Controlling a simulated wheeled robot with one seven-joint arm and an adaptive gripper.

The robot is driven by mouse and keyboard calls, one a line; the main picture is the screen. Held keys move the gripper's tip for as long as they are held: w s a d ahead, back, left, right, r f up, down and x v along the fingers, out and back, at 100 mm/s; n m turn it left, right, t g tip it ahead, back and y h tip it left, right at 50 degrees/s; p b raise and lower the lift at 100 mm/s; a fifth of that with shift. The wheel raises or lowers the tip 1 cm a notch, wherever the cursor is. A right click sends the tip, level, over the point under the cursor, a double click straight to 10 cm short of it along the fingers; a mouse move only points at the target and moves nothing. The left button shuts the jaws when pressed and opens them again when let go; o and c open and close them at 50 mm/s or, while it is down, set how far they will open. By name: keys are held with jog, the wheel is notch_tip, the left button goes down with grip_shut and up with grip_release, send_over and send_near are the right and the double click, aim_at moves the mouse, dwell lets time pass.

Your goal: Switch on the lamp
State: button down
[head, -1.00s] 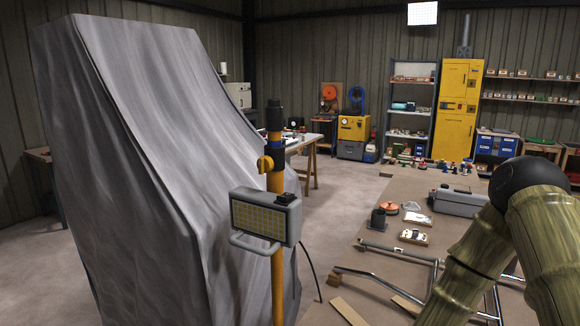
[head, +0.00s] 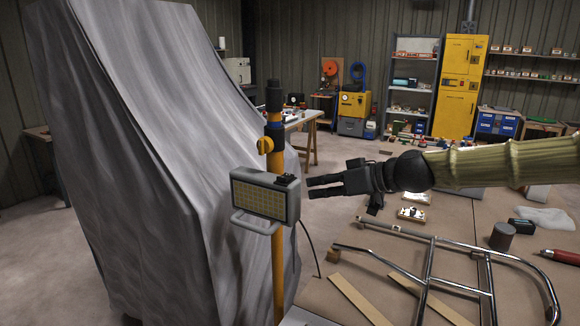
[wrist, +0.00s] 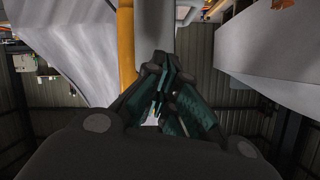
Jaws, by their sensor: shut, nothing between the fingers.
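The lamp (head: 262,203) is a grey box with a yellowish gridded panel and a carrying handle, fixed on a yellow pole (head: 278,260). Its panel looks dull, with no visible glow. A small dark switch (head: 285,180) sits on top of its housing. My gripper (head: 310,187) points left, with its fingertips just right of the lamp at about the height of its top; I cannot tell whether they touch it. In the wrist view the dark fingers (wrist: 168,92) are closed together and empty. The yellow pole (wrist: 126,45) shows beyond them.
A large grey draped cover (head: 150,170) stands directly behind and left of the lamp. A bench (head: 330,292) with a bent chrome tube frame (head: 425,285) and wood strips fills the lower right. A cable hangs behind the lamp. Open floor lies farther back.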

notch_tip(320, 180, up, 11)
jog(key=d+n+y, duration=0.1)
jog(key=d+n, duration=0.1)
jog(key=shift+s+d+f+t+y, duration=0.15)
jog(key=shift+s+t+y, duration=0.05)
jog(key=shift+t+y, duration=0.1)
jog(key=p, duration=0.4)
send_over(286, 177)
jog(key=d, duration=0.2)
jog(key=shift+a+f, duration=0.2)
jog(key=shift+f, duration=0.9)
jog(key=shift+a+f, duration=0.2)
jog(key=shift+s+a+f+p, duration=0.1)
jog(key=shift+s+f+p, duration=0.1)
jog(key=shift+f+p, duration=1.25)
jog(key=shift+f+b, duration=0.45)
jog(key=shift+f, duration=0.1)
